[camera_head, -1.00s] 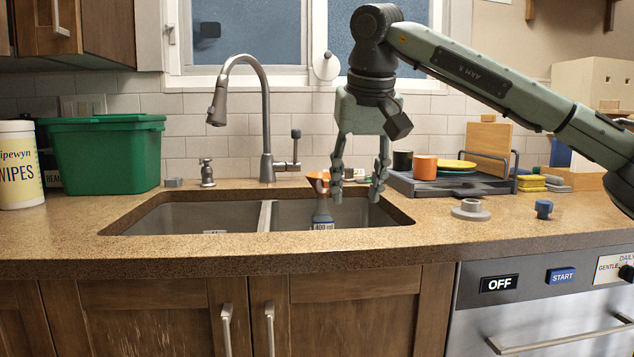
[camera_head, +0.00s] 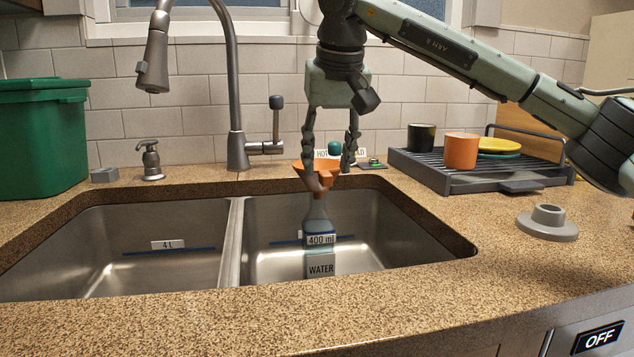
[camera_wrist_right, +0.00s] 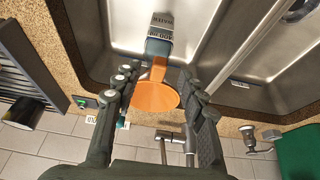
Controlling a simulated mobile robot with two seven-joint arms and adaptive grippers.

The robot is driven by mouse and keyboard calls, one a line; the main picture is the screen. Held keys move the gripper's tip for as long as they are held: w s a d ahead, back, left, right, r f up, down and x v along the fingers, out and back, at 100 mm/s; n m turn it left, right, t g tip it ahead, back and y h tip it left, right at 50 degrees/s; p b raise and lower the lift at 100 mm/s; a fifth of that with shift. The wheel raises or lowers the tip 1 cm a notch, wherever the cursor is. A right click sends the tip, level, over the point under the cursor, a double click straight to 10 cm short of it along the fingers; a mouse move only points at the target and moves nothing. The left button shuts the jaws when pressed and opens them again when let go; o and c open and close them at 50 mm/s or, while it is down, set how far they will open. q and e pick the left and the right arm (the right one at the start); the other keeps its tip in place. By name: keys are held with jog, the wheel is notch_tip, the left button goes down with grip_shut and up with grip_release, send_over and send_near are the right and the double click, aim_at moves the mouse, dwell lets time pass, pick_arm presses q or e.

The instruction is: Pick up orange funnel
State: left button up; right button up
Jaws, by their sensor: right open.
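The orange funnel (camera_head: 318,174) sits with its wide mouth up on a bottle (camera_head: 320,250) labelled "400 ml" and "WATER". The bottle stands in the right sink basin (camera_head: 390,232). My right gripper (camera_head: 330,170) is open and points down at the funnel's mouth, with one finger overlapping the funnel in the head view. In the right wrist view the funnel (camera_wrist_right: 155,97) shows between the two spread fingers (camera_wrist_right: 156,76), and the bottle (camera_wrist_right: 160,35) lies beyond it. I cannot tell whether a finger touches the rim. My left gripper is not in view.
The faucet (camera_head: 235,150) stands left of my right gripper. A dish rack (camera_head: 440,172) with an orange cup (camera_head: 461,151) and a black cup (camera_head: 421,137) is at right. A green bin (camera_head: 40,140) is at left. A grey flanged piece (camera_head: 547,223) lies on the counter.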

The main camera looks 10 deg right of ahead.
aim_at(326, 173)
jog(key=x, duration=0.5)
jog(key=shift+w+f, duration=0.15)
jog(key=shift+w, duration=0.2)
jog(key=shift+c, duration=0.2)
grip_shut()
